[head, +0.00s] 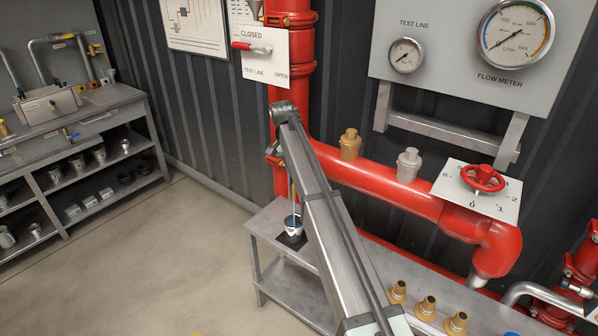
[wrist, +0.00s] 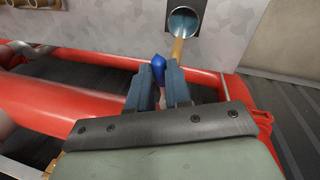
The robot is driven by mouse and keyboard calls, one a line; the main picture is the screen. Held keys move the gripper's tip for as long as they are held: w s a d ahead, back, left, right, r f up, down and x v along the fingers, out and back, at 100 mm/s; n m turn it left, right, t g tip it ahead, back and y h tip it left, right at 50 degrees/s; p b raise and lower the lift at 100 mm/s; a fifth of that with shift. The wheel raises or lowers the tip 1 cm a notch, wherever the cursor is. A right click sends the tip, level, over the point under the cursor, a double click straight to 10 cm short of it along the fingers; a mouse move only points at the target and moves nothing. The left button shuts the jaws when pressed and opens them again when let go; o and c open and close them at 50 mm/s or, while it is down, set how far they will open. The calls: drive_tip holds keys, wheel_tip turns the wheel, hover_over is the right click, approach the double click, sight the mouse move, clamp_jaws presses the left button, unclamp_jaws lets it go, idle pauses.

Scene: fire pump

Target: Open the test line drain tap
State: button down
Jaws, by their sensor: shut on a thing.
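The drain tap has a blue handle (wrist: 158,68) and a brass outlet pipe (wrist: 178,47) in the wrist view. My gripper (wrist: 163,82) is shut on the blue handle, which sticks out past the fingertips. Beyond the pipe is a cup (wrist: 183,22) with bluish liquid in it. In the head view, a thin pale stream (head: 294,200) runs down into the cup (head: 293,229), which stands on a dark square on the bench. My arm hides the tap handle and most of my gripper there.
Red pipes (head: 380,180) run behind and right of my arm. A red-handled valve (head: 250,47) has a CLOSED/OPEN plate, and a red handwheel (head: 482,177) has a numbered plate. Brass fittings (head: 426,307) stand on the bench (head: 290,282). The floor (head: 180,250) at left is clear.

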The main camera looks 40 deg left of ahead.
drive_tip(key=shift+a+m+g, duration=0.15)
drive_tip(key=shift+a+m, duration=0.2)
drive_tip(key=shift+m, duration=0.4)
drive_tip(key=shift+a+m+g, duration=0.15)
drive_tip(key=shift+a+m, duration=0.2)
drive_tip(key=shift+m, duration=0.4)
drive_tip(key=c, duration=1.1)
unclamp_jaws()
drive_tip(key=shift+o, duration=0.2)
wheel_tip(320, 180, up, 14)
drive_tip(key=a, duration=0.2)
drive_tip(key=shift+a+f, duration=0.2)
drive_tip(key=shift+a, duration=0.2)
